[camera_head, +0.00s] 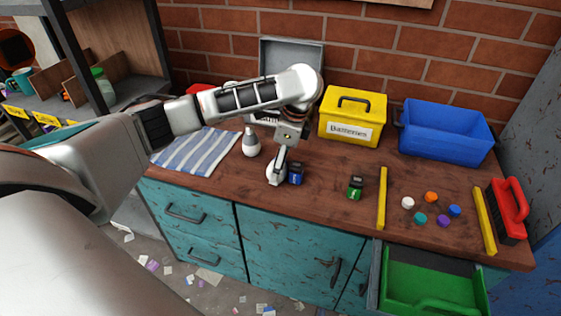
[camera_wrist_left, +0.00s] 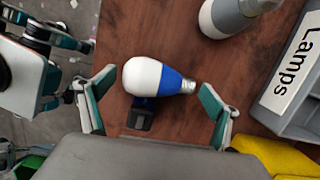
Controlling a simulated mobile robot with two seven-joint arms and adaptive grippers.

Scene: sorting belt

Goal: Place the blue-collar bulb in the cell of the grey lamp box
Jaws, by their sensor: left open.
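The blue-collar bulb (camera_wrist_left: 160,77) lies on its side on the wooden counter, with a white dome, blue collar and metal base. In the head view its white dome (camera_head: 275,173) shows beside my left gripper (camera_head: 281,168). In the left wrist view my left gripper (camera_wrist_left: 158,82) is open, with one finger off the dome end and the other near the base end. The grey lamp box (camera_wrist_left: 297,85), labelled Lamps, is at right; its raised lid (camera_head: 291,52) shows behind my arm. Its cell is hidden. White and teal parts at the wrist view's upper left look like my right gripper (camera_wrist_left: 55,60).
A dark block with blue (camera_head: 296,174) sits close beside the bulb. A grey-collar bulb (camera_head: 251,143) stands near the striped cloth (camera_head: 196,150). The yellow Batteries box (camera_head: 352,104) and blue bin (camera_head: 446,143) stand behind. A green-lined drawer (camera_head: 420,280) is open at front right.

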